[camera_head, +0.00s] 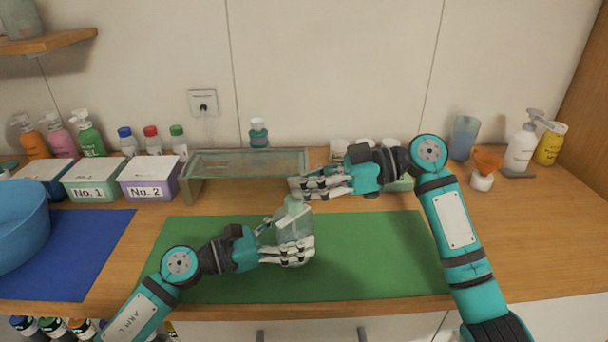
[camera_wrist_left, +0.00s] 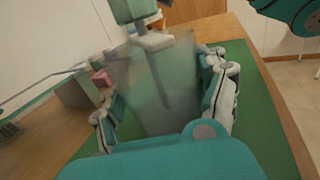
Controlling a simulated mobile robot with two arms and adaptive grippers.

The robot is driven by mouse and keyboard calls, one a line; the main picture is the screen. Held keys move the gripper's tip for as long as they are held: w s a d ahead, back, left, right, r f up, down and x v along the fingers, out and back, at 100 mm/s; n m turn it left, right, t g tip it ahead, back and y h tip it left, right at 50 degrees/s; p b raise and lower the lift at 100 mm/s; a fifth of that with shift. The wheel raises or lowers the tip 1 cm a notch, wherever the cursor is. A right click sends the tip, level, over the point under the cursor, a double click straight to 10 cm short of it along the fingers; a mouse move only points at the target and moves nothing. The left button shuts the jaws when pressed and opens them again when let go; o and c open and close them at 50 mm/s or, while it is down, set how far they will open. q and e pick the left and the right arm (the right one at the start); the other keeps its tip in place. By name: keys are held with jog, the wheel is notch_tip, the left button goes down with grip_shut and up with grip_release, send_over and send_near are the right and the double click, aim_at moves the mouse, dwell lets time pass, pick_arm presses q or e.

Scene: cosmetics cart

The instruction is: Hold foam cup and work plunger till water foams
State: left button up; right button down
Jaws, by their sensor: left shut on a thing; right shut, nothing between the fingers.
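The foam cup (camera_head: 292,226) is a pale green, see-through vessel above the green mat. My left gripper (camera_head: 290,250) is shut on it, with fingers on both sides. In the left wrist view the cup (camera_wrist_left: 160,88) stands between the fingers, slightly tilted in the picture. My right gripper (camera_head: 308,187) is shut and empty, just above the cup's top, and it partly covers the view there. The plunger is hard to make out; a pale part (camera_wrist_left: 153,42) shows over the cup in the wrist view. Whether the right fingers touch it, I cannot tell. Foam inside is not discernible.
A green mat (camera_head: 380,270) lies under the cup, mostly clear. A glass shelf (camera_head: 245,165) stands behind. A blue basin (camera_head: 20,225) is on a blue mat (camera_head: 85,265) at left. Labelled boxes (camera_head: 150,180) and bottles line the wall; pump bottles (camera_head: 522,145) stand at right.

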aim_at(293, 201)
jog(key=d+r, duration=0.6)
jog(key=d, duration=0.3)
jog(key=shift+d+r, duration=0.15)
jog(key=shift+d, duration=0.25)
jog(key=c, duration=2.1)
grip_release()
jog(key=shift+o, duration=1.3)
jog(key=o, duration=0.9)
jog(key=f, duration=0.1)
jog(key=w+f+n+g+h, duration=0.1)
jog(key=f, duration=0.1)
jog(key=a+f+g, duration=0.1)
jog(key=shift+w+f+n+h, duration=0.3)
jog(key=shift+f+n+h, duration=0.05)
jog(key=shift+n+h, duration=0.05)
jog(key=shift+c, duration=0.2)
jog(key=x, duration=1.2)
jog(key=shift+s+d+f, duration=0.15)
jog(key=shift+s+f, duration=0.1)
